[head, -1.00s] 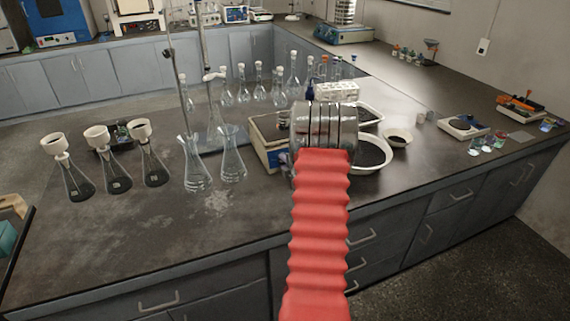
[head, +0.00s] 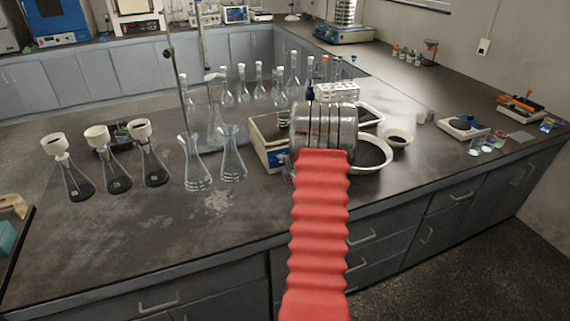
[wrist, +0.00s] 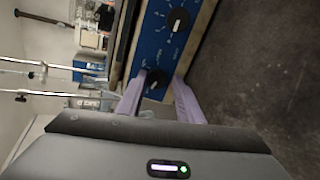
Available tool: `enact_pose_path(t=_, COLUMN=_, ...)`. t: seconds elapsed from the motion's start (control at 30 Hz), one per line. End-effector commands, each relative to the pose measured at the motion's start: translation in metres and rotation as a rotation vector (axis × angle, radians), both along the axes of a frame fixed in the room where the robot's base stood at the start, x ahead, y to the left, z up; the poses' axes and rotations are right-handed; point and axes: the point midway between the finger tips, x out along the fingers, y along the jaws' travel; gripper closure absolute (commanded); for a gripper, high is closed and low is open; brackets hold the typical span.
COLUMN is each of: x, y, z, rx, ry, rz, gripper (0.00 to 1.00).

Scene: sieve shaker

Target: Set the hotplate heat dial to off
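The hotplate (head: 262,150) is a cream box with a blue front panel, partly hidden behind my arm in the head view. In the wrist view its blue panel (wrist: 155,42) shows sideways, with two black dials with white pointer marks. One dial (wrist: 177,20) is farther up the panel, clear of my fingers. The other dial (wrist: 154,80) lies between the tips of my gripper (wrist: 157,78). My two pale purple fingers are apart, one on each side of this dial. Whether they touch it, I cannot tell. The dial labels are too small to read. My arm hides the gripper in the head view.
Two glass flasks (head: 232,160) and a stand rod are left of the hotplate. White bowls (head: 372,154) are close on its right. Funnel-topped flasks (head: 112,170) stand farther left. The bench front (head: 200,215) is clear.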

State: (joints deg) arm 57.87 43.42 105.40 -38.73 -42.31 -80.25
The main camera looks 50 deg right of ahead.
Motion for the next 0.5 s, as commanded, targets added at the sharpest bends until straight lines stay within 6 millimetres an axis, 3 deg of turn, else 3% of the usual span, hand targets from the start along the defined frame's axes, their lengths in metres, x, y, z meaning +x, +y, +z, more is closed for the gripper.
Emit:
enact_pose_path(t=0.1, x=0.0002, y=-0.0011, z=0.0015, rx=-0.002, ry=-0.003, rz=-0.001, gripper=0.58)
enact_pose_path(t=0.5, x=-0.0048, y=0.0001, z=0.0060, rx=-0.004, ry=-0.006, rz=-0.004, gripper=0.58)
